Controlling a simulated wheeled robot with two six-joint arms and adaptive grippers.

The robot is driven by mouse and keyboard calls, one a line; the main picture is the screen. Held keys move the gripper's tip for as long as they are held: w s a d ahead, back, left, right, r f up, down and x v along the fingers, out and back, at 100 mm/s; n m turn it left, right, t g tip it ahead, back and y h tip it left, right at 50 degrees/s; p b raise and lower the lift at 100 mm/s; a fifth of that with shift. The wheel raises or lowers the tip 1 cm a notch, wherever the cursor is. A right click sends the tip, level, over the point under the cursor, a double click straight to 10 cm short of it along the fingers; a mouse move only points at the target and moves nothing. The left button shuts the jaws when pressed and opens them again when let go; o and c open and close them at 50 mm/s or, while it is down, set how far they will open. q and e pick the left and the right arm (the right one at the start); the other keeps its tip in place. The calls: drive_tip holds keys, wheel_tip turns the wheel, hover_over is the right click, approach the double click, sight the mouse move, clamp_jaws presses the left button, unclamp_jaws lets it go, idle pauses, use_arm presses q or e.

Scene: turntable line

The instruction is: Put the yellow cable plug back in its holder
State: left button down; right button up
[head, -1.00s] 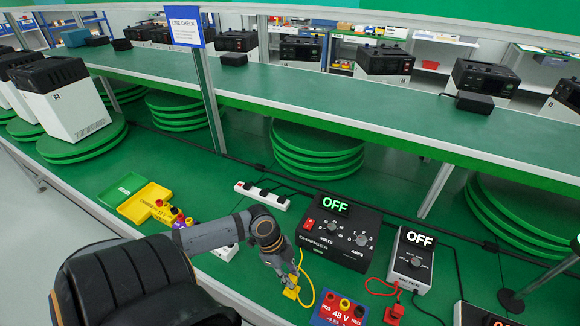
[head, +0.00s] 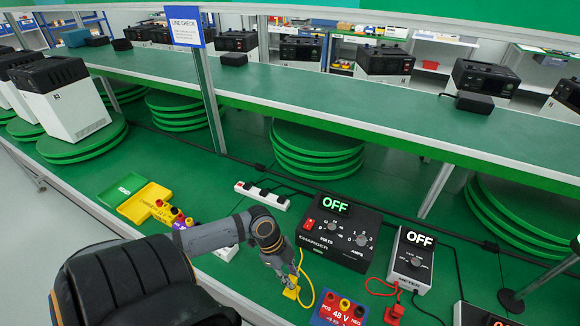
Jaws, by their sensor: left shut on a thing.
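My left gripper (head: 291,283) points down at the front of the lower green bench and is shut on the yellow plug (head: 291,292). The yellow cable (head: 309,285) loops from the plug up along the charger's left side. The plug is at or just above the bench top; I cannot tell if it touches. The black charger (head: 338,233) stands behind it, its display reading OFF. I cannot make out which part is the yellow plug's holder. My right gripper is not in view.
A blue 48 V block (head: 337,309) with red sockets sits right of the plug. A meter (head: 410,262) reading OFF and a red plug (head: 394,313) with cable are farther right. Yellow tray (head: 144,200) and power strip (head: 262,195) lie behind left. The upper shelf (head: 330,100) overhangs the back.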

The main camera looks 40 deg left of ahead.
use_arm(q)
drive_tip(key=shift+f+b, duration=0.75)
drive_tip(key=shift+f, duration=0.15)
idle(1.3)
drive_tip(key=c, duration=1.1)
unclamp_jaws()
drive_tip(key=shift+r+p, duration=3.7)
drive_tip(key=shift+r, duration=0.15)
drive_tip(key=shift+f, duration=0.1)
